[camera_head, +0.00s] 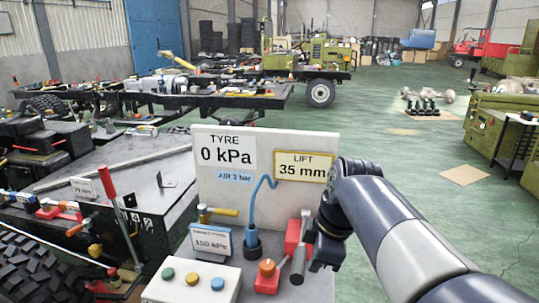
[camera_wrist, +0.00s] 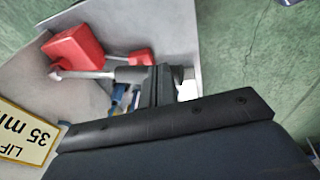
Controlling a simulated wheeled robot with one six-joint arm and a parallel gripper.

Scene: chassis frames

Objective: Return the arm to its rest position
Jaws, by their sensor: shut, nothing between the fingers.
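My arm (camera_head: 405,235) reaches in from the lower right, bent at a dark joint beside the panel. My gripper (camera_head: 322,258) points down at the right edge of the bench, just right of a red-based lever (camera_head: 297,265). In the wrist view my gripper (camera_wrist: 158,86) shows as dark fingers, shut and empty. The lever's dark grip (camera_wrist: 133,75) ends close beside them there; I cannot tell whether they touch. The fingertips are partly hidden by the gripper body.
A white panel (camera_head: 215,195) reads "0 kPa" and "35 mm". A red-handled lever (camera_head: 110,190) rises at left. Green floor (camera_head: 400,150) lies open at right.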

